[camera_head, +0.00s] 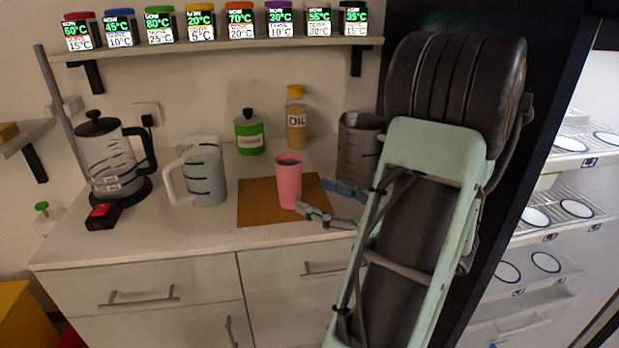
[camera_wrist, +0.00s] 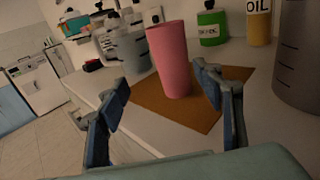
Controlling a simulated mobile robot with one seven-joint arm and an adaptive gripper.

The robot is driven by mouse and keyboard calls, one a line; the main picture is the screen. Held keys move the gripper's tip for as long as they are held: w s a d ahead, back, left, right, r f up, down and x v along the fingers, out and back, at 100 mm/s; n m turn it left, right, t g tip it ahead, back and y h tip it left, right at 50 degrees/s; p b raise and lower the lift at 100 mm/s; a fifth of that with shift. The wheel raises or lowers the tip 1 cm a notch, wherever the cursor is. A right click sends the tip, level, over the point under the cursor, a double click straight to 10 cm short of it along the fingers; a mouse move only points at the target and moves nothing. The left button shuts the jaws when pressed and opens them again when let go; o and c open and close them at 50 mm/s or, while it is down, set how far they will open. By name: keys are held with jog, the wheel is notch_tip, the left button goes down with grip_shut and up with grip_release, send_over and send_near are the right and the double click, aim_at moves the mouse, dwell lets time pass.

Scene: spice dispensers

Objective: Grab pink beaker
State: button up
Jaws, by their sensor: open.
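The pink beaker (camera_head: 288,182) stands upright on a brown mat (camera_head: 256,211) on the counter. It also shows in the wrist view (camera_wrist: 170,60), between and beyond my two fingers. My gripper (camera_head: 325,202) is to the right of the beaker in the head view, with its blue fingers spread and pointing toward it. In the wrist view my gripper (camera_wrist: 162,100) is open and empty, with the left finger well apart from the beaker and the right finger closer to its side. The beaker's base is visible on the mat.
A measuring jug (camera_head: 204,176) and a kettle (camera_head: 106,155) stand to the left. A green canister (camera_head: 249,134) and an oil bottle (camera_head: 296,120) stand behind. A large grey beaker (camera_head: 358,150) is at the right. Spice dispensers line the shelf (camera_head: 220,45) above. The front counter strip is clear.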

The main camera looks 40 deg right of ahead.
aim_at(299, 181)
jog(key=shift+s+d+r+m+h, duration=0.1)
jog(key=shift+s+d+m+h, duration=0.25)
jog(key=shift+d, duration=0.35)
jog(key=shift+w+d, duration=0.2)
jog(key=w, duration=0.3)
jog(key=w+a+b, duration=0.1)
jog(key=w, duration=0.2)
jog(key=w+a, duration=0.1)
jog(key=w, duration=0.3)
jog(key=shift+r+b, duration=0.1)
jog(key=shift+b, duration=0.2)
jog(key=shift+c, duration=0.4)
jog(key=c, duration=1.4)
jog(key=shift+r, duration=0.15)
notch_tip(299, 181, up, 28)
jog(key=p, duration=0.7)
jog(key=shift+f+p, duration=0.25)
jog(key=shift+p, duration=0.05)
jog(key=shift+r, duration=0.1)
